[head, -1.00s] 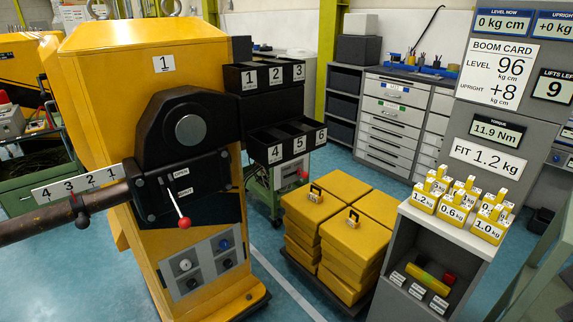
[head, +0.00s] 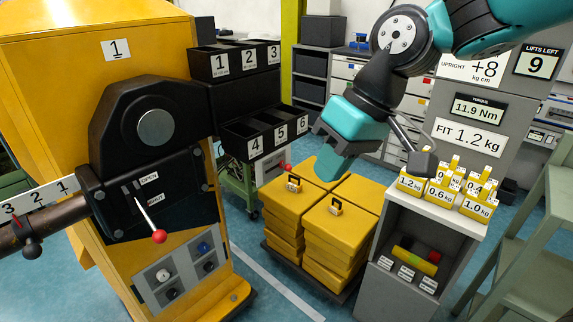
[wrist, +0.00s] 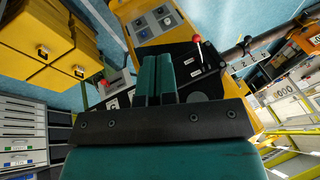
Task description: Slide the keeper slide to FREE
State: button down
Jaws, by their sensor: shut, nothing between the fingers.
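The yellow gate cabinet (head: 60,70) stands at the left with a black mechanism housing (head: 150,120) on its face. A lever with a red ball (head: 159,236) projects beside a slot labelled OPEN and, apparently, SHUT. The red ball also shows in the wrist view (wrist: 196,39). No FREE mark is readable, and I cannot tell which part is the keeper slide. My gripper (head: 329,172) is shut and empty, above the yellow block stacks and well right of the lever. Its teal fingers (wrist: 158,60) lie together in the wrist view, hiding part of the housing.
Black numbered bins (head: 236,62) jut out from the cabinet. A small red knob (head: 284,167) shows behind the stacks. A boom (head: 50,220) extends left. Floor in front is clear.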

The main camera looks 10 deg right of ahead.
aim_at(286, 167)
jog(key=w+d+f+m+t+b, duration=0.1)
jog(key=w+d+f, duration=0.3)
jog(key=w, duration=0.7)
jog(key=w+d+f+m+t+b, duration=0.15)
jog(key=w+d+f, duration=0.35)
jog(key=w, duration=0.6)
jog(key=w+d+f+m+t+b, duration=0.15)
jog(key=w+d+f, duration=0.25)
jog(key=w, duration=0.7)
jog(key=w+a+f+g+p, duration=0.1)
jog(key=w+a+f+p, duration=0.1)
jog(key=a+f, duration=0.6)
jog(key=shift+w+f+y+p, duration=0.35)
jog(key=shift+f+p, duration=0.25)
jog(key=shift+p, duration=0.3)
